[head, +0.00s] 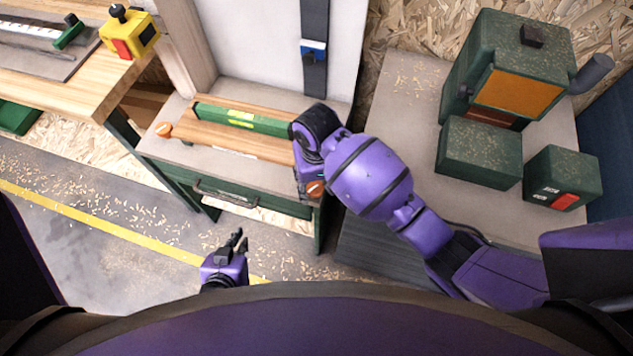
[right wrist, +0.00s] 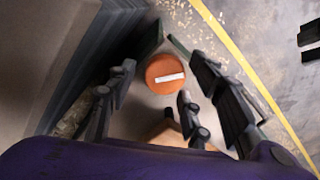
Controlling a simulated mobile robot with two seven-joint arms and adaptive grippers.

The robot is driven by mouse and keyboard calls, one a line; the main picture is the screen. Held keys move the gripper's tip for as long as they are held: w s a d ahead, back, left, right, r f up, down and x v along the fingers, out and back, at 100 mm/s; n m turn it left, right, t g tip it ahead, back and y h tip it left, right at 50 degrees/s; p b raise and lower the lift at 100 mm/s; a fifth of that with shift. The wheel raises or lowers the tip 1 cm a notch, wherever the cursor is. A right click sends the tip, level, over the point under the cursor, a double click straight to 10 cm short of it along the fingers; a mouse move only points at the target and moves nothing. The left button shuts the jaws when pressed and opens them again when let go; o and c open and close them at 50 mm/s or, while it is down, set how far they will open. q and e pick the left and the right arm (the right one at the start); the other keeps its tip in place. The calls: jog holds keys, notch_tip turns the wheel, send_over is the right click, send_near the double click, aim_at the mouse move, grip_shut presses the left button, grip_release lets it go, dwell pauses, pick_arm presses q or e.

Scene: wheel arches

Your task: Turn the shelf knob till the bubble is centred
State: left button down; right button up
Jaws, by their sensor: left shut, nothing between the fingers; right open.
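A wooden shelf (head: 225,140) carries a green spirit level (head: 272,125) with a yellow-green vial (head: 241,118). The bubble is too small to make out. An orange shelf knob (head: 315,188) is at the shelf's right end, partly hidden by my right arm. In the right wrist view this knob (right wrist: 165,74) shows a white bar, tilted slightly up to the right. My right gripper (right wrist: 160,85) is open, its fingers spread around the knob with gaps visible. My left gripper (head: 238,238) is shut and empty, low in front of the cabinet, apart from the shelf.
A drawer handle (head: 225,200) projects from the cabinet below. A workbench (head: 85,90) with a yellow box (head: 128,35) stands left. A green machine (head: 510,70) and green boxes stand right.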

jog(key=c, duration=1.1)
pick_arm(q)
jog(key=shift+s+a+f, duration=0.15)
jog(key=shift+s+a, duration=0.05)
jog(key=shift+s, duration=0.1)
pick_arm(e)
jog(key=shift+n, duration=0.3)
jog(key=shift+w+d+n, duration=0.1)
jog(key=shift+w+n, duration=0.1)
jog(key=shift+n, duration=1)
jog(key=n, duration=0.4)
jog(key=shift+w+r+n, duration=0.1)
jog(key=shift+n, duration=0.2)
jog(key=n, duration=0.5)
jog(key=shift+w+a, duration=0.1)
jog(key=shift+a, duration=0.1)
jog(key=shift+a+n, duration=0.15)
jog(key=shift+n, duration=1.45)
jog(key=shift+r, duration=0.1)
